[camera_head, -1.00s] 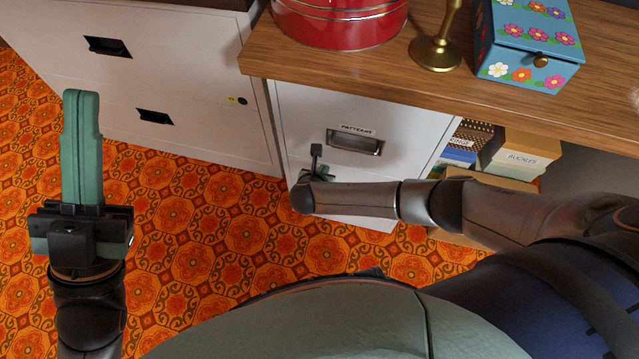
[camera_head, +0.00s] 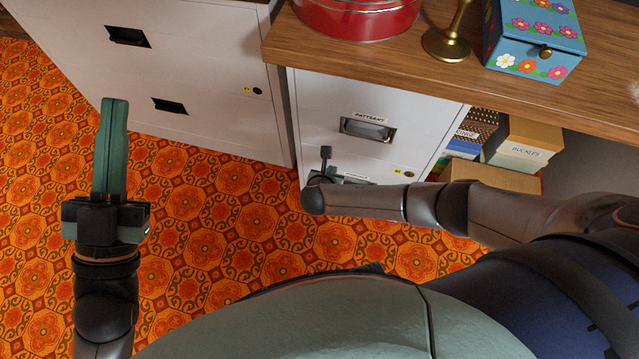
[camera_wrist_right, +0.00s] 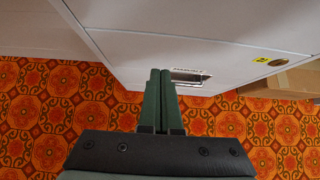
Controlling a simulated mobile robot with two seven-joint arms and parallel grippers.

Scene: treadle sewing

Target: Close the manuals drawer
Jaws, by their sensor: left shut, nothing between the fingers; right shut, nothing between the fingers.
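The manuals drawer front (camera_wrist_right: 225,62) is a pale grey panel low in the cabinet, with a small label and a recessed metal handle (camera_wrist_right: 190,77). It looks flush or nearly flush with the panel above. In the head view its front (camera_head: 388,168) is mostly hidden behind my right forearm. My right gripper (camera_wrist_right: 160,73) is shut and empty, its fingertips at the drawer front just left of the handle; I cannot tell whether they touch. In the head view the right gripper is largely hidden. My left gripper (camera_head: 114,102) is shut and empty, raised over the floor.
The upper drawer with a patterns label (camera_head: 368,128) is shut. A wooden top (camera_head: 430,75) carries a red tin (camera_head: 358,20), a brass stand (camera_head: 447,42) and a flowered box (camera_head: 535,40). Boxes (camera_head: 520,143) fill a shelf at right. Another cabinet (camera_head: 200,70) stands left; patterned floor is clear.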

